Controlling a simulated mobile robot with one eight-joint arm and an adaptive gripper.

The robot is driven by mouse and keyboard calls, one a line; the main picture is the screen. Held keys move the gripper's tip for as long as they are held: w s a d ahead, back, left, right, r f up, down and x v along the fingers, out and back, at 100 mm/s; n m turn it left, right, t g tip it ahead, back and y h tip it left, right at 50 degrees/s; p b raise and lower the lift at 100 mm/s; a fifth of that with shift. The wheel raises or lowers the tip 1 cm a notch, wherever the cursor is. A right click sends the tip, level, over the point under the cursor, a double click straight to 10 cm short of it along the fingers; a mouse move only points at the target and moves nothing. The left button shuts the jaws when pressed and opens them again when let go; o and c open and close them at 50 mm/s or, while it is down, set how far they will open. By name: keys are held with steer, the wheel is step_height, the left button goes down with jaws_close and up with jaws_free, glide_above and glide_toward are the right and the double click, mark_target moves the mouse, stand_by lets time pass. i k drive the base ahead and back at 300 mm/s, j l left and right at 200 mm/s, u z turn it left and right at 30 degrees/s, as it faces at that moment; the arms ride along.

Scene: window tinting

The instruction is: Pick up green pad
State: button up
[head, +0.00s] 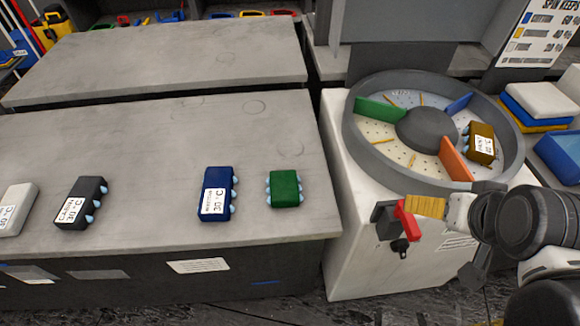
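The green pad (285,188) is a small dark green block with pale blue nubs on its left and right sides. It lies flat near the right front corner of the grey table (140,135), with bare tabletop around it. My arm comes in from the right, in front of the round machine.
A blue pad (217,194), a black pad (81,203) and a white pad (17,208) lie left of the green one. The white machine's round drum (355,130) has coloured dividers and holds a brown pad (481,144). A red lever (406,220) juts from its front.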

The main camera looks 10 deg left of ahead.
mark_target(284, 190)
steer(key=k+z, duration=0.4)
steer(key=k, duration=0.55)
